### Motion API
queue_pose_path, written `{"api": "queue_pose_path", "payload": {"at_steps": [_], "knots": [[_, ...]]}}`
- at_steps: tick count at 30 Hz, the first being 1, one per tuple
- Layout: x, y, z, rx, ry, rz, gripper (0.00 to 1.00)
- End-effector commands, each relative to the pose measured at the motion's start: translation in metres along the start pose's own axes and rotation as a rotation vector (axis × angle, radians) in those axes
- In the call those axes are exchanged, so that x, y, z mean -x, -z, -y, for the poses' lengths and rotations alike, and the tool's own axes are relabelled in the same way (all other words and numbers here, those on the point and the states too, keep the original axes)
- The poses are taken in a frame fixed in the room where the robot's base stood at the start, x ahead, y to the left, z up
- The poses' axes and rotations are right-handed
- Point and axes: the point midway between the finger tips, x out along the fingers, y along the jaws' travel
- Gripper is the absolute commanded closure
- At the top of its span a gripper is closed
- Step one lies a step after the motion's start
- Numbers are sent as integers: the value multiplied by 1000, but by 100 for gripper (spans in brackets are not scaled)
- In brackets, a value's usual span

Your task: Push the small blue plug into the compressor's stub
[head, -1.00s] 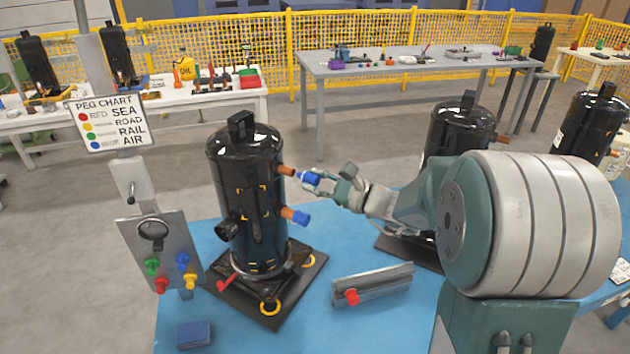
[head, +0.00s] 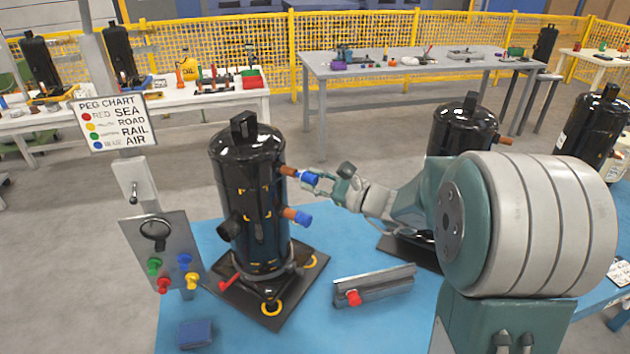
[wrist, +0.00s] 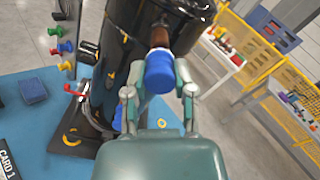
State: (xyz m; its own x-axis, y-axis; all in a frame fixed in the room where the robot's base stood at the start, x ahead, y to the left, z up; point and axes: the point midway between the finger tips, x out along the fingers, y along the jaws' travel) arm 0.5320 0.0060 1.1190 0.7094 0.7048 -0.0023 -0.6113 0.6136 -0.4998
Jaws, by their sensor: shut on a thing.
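The black compressor (head: 250,185) stands upright on a dark base plate. Its upper copper stub (head: 289,171) points right, toward my gripper. My gripper (head: 320,179) is shut on the small blue plug (head: 310,178), which is lined up with the end of this stub. In the wrist view the blue plug (wrist: 160,72) sits between my fingers, against the end of the copper stub (wrist: 159,38). How deep it sits is hidden. A lower copper stub (head: 289,212) carries another blue plug (head: 303,218).
A metal rail (head: 375,286) with a red peg lies right of the base plate. A peg panel (head: 160,245) and chart sign (head: 115,122) stand at left. A blue block (head: 195,334) lies in front. Another compressor (head: 460,130) stands behind my arm.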

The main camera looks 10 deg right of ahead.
Motion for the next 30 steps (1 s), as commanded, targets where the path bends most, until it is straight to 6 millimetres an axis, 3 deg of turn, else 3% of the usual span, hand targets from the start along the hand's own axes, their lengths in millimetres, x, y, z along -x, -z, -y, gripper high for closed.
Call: {"api": "queue_pose_path", "payload": {"at_steps": [30], "knots": [[-13,0,0,-1,0,1,100]]}}
